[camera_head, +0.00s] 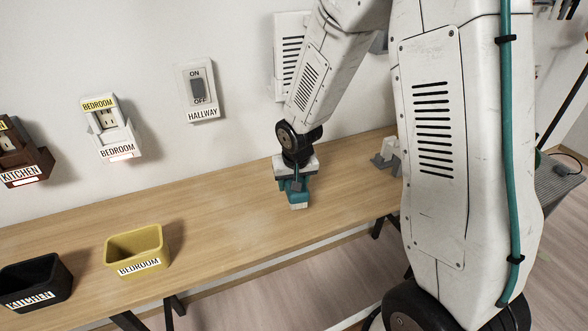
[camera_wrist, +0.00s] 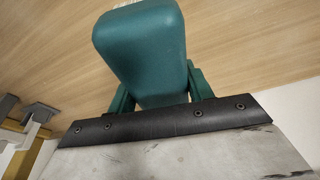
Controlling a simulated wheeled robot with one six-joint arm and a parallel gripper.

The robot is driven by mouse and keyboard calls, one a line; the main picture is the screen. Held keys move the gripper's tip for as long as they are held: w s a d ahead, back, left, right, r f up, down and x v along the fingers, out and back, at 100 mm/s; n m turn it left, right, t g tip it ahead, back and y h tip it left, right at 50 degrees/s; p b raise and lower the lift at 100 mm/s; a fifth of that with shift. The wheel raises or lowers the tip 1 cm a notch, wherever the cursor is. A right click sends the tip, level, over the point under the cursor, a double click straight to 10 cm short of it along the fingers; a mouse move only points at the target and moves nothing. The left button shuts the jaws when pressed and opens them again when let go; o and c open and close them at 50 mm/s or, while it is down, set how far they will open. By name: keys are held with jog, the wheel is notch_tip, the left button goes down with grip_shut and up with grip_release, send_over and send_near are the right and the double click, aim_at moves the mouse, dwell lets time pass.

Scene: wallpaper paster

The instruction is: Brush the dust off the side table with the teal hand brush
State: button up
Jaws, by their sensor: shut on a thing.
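The teal hand brush (camera_wrist: 140,45) fills the upper middle of the wrist view, and pale bristles show at its far end. In the head view the brush (camera_head: 298,200) is low at the wooden side table (camera_head: 215,212). My gripper (camera_head: 293,180) is shut on the brush; its teal fingers (camera_wrist: 160,98) are on either side of the brush in the wrist view. I cannot tell whether the bristles touch the table top. No dust can be made out on the table.
A yellow BEDROOM bin (camera_head: 137,247) and a black KITCHEN bin (camera_head: 35,282) stand at the table's left. A grey-white object (camera_head: 388,153) is at the right, partly behind my arm. A HALLWAY switch (camera_head: 199,90) and a BEDROOM outlet (camera_head: 112,128) are on the wall.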

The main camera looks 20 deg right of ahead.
notch_tip(320, 180, up, 5)
jog(key=shift+f, duration=0.15)
jog(key=o, duration=0.3)
jog(key=shift+c, duration=0.6)
